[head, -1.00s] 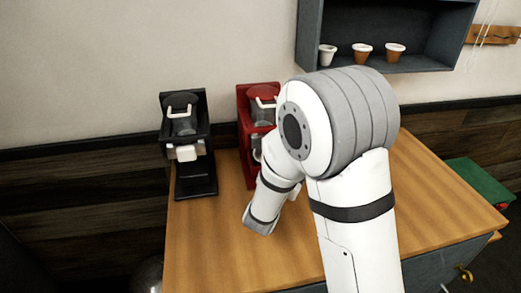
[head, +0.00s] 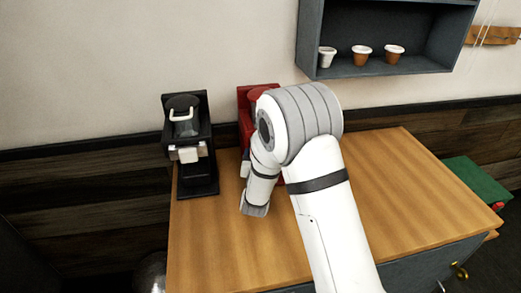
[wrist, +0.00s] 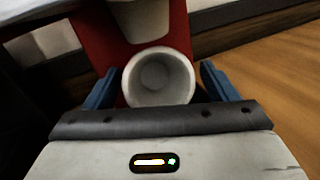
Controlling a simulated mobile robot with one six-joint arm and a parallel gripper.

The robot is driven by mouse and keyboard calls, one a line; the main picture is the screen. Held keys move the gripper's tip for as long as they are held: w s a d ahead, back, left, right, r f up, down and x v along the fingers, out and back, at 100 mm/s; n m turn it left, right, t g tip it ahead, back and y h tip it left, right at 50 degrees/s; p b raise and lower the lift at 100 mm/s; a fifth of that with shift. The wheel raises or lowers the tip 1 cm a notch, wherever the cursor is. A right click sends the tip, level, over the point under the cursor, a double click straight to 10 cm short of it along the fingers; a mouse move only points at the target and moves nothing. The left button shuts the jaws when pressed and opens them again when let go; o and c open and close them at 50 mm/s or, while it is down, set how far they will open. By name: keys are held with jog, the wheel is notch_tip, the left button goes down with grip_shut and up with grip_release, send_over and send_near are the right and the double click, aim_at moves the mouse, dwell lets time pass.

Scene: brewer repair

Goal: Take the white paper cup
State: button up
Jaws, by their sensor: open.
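A white cup (wrist: 158,78) is in the wrist view, its round open mouth facing the camera, against the red brewer (wrist: 95,30). My gripper (wrist: 160,68) is open, with one blue finger on each side of the cup. Small gaps show between the fingers and the cup, and I see no grip on it. In the head view my arm covers much of the red brewer (head: 245,103) and hides this cup. Another white cup (head: 327,57) stands on the wall shelf.
Two orange-brown cups (head: 362,54) (head: 394,53) share the dark shelf (head: 430,63). A black brewer (head: 187,130) stands left of the red one. The wooden counter (head: 400,190) is clear on the right. A pale part (wrist: 140,18) overhangs the cup.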

jog(key=c, duration=1.3)
jog(key=shift+s+b, duration=0.1)
jog(key=shift+b, duration=0.35)
